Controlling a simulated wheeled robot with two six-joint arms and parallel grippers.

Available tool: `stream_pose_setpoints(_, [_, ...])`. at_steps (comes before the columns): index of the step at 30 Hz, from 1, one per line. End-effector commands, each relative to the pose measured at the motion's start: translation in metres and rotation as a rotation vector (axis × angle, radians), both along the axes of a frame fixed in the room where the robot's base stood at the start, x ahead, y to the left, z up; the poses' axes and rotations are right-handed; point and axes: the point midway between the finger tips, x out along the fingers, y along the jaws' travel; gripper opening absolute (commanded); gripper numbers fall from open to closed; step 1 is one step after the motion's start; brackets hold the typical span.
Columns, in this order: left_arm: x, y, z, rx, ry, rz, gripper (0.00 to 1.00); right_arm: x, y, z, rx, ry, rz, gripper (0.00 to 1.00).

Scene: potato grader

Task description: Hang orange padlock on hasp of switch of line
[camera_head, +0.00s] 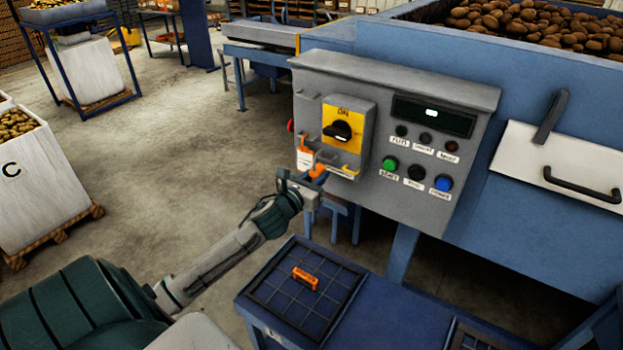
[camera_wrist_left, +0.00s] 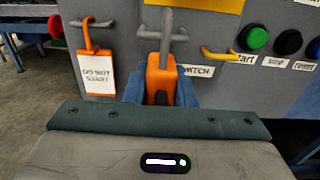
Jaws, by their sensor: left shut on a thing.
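The orange padlock (camera_head: 318,170) is in front of the control box, below the yellow switch plate (camera_head: 355,112) with its black knob marked ON. My left gripper (camera_head: 309,188) is shut on the padlock, which also shows between the fingers in the left wrist view (camera_wrist_left: 161,76). A grey bar with a crosspiece (camera_wrist_left: 164,34) stands directly above the padlock body. I cannot tell whether the shackle passes around the hasp or only lies in front of it. My right gripper is not in view.
A white and orange DO NOT START tag (camera_wrist_left: 98,74) hangs from a grey peg just left of the padlock. A yellow hook (camera_wrist_left: 220,55) is to its right. An orange handle-like piece (camera_head: 305,278) lies on the gridded mat (camera_head: 285,300) of the blue table below.

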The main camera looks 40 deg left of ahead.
Motion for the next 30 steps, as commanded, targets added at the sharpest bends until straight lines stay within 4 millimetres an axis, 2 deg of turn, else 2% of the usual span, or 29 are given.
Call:
stream_pose_setpoints(10, [0.027, 0.002, 0.001, -0.002, -0.001, -0.001, 0.03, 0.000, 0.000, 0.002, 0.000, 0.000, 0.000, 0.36])
stream_pose_setpoints(16, [0.026, 0.002, -0.011, 0.000, -0.001, 0.000, 0.03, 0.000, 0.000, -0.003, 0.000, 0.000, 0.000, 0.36])
stream_pose_setpoints(28, [0.026, 0.002, -0.014, 0.000, -0.001, 0.000, 0.03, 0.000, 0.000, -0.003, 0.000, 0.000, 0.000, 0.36])
stream_pose_setpoints(29, [0.026, 0.002, -0.014, 0.000, -0.001, 0.000, 0.25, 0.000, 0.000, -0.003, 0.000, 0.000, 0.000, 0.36])
stream_pose_setpoints(30, [0.026, 0.002, -0.014, 0.000, -0.001, 0.000, 0.33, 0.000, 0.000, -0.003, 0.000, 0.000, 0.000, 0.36])
